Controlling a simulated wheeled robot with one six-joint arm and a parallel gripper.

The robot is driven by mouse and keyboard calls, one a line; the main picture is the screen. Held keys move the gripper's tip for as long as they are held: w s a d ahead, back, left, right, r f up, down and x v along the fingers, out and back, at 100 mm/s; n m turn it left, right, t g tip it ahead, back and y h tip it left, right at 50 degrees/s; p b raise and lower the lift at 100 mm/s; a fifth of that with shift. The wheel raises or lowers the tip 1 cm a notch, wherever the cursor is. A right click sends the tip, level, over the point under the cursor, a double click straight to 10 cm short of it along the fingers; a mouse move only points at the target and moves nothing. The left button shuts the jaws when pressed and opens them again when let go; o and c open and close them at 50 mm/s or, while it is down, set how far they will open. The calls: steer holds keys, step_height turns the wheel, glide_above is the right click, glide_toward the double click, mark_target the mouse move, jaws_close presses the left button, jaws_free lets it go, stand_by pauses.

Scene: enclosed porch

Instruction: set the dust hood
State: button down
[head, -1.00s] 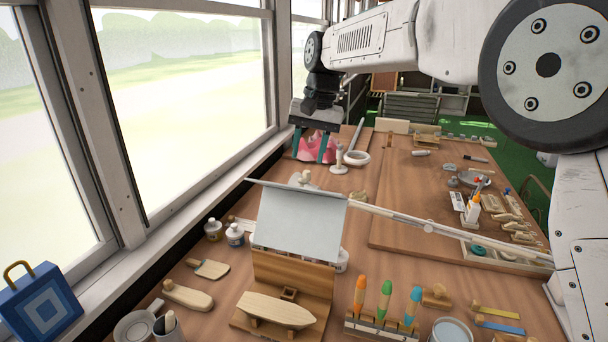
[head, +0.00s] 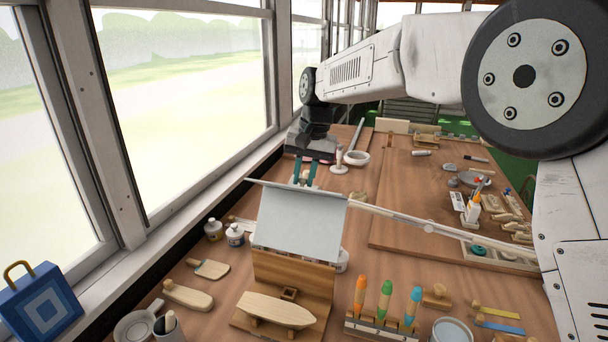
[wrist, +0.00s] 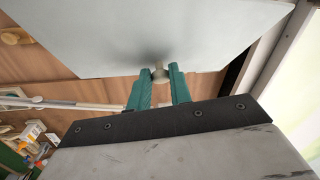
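The dust hood is a pale grey panel (head: 298,222) on a long light arm (head: 400,217), tilted above a wooden stand (head: 290,275) on the bench. It also shows in the wrist view (wrist: 110,35). A small pale knob (wrist: 159,73) stands at its upper edge. My gripper (head: 305,182) is at this edge, its two teal fingers drawn close together. In the wrist view my gripper (wrist: 160,74) has its fingertips on either side of the knob, with no clear gap, so it looks shut on it. The space beneath the panel is mostly hidden.
A wooden boat hull (head: 275,310) lies in front of the hood, with colored-handled tools (head: 385,298) to its right. Small bottles (head: 235,236) stand left of the hood. A white post on a round base (head: 339,160) stands close behind it. Windows line the left side.

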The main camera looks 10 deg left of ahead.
steer(key=shift+s+a+r, duration=0.1)
steer(key=shift+s+r, duration=0.1)
steer(key=shift+s, duration=0.25)
steer(key=shift+s+r, duration=0.15)
steer(key=shift+s, duration=0.3)
steer(key=c, duration=1.3)
jaws_free()
steer(key=shift+o, duration=0.2)
step_height(320, 180, up, 8)
steer(key=d, duration=0.1)
steer(key=shift+w+d+f, duration=0.2)
